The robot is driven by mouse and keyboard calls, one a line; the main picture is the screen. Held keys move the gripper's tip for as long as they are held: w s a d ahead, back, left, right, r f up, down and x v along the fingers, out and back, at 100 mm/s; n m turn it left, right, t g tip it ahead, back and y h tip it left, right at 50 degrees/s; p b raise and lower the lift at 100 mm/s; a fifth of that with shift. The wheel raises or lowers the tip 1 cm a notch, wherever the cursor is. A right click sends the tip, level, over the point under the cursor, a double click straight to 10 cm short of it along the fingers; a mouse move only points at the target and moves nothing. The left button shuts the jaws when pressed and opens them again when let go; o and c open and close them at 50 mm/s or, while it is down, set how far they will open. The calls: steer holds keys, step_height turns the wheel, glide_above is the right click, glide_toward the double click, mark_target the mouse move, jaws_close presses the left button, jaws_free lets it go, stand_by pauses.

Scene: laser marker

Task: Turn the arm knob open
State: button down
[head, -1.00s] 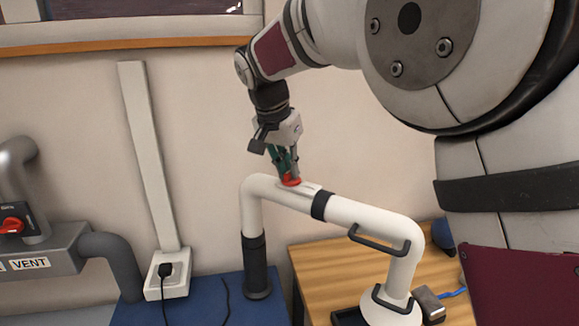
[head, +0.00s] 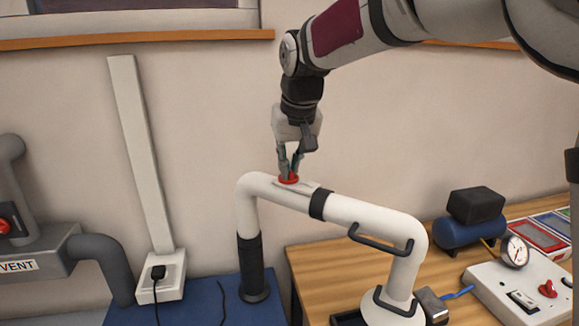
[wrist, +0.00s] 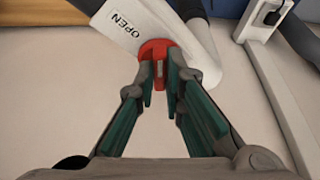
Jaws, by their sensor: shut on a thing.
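The red arm knob (head: 289,179) sits on top of the white extraction arm (head: 360,214), near its upper left bend. My gripper (head: 289,172) comes down on it from above, fingers closed in on the knob. In the wrist view the red knob (wrist: 158,52) shows between and beyond the fingertips (wrist: 164,75), with a pale slot line along its middle. A white plate beside it carries the word OPEN (wrist: 124,25). The fingers hide part of the knob.
A grey vent box (head: 30,265) with another red knob stands at the left. A wooden table (head: 335,262) at the right holds a blue compressor (head: 468,232), a gauge (head: 515,251) and a white control panel (head: 520,296). A dark handle (head: 378,240) juts from the white arm.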

steer(key=n, duration=0.2)
steer(key=n+g+y+b, duration=0.1)
steer(key=n, duration=0.1)
steer(key=shift+w+d+f+n+y, duration=0.1)
steer(key=shift+w+d+n+y, duration=0.1)
steer(key=shift+n+y, duration=0.1)
steer(key=shift+n+g+y+b, duration=0.5)
steer(key=shift+n+b, duration=0.1)
steer(key=shift+n, duration=1.2)
steer(key=c, duration=1.7)
jaws_free()
steer(key=v, duration=1.2)
steer(key=shift+w, duration=0.1)
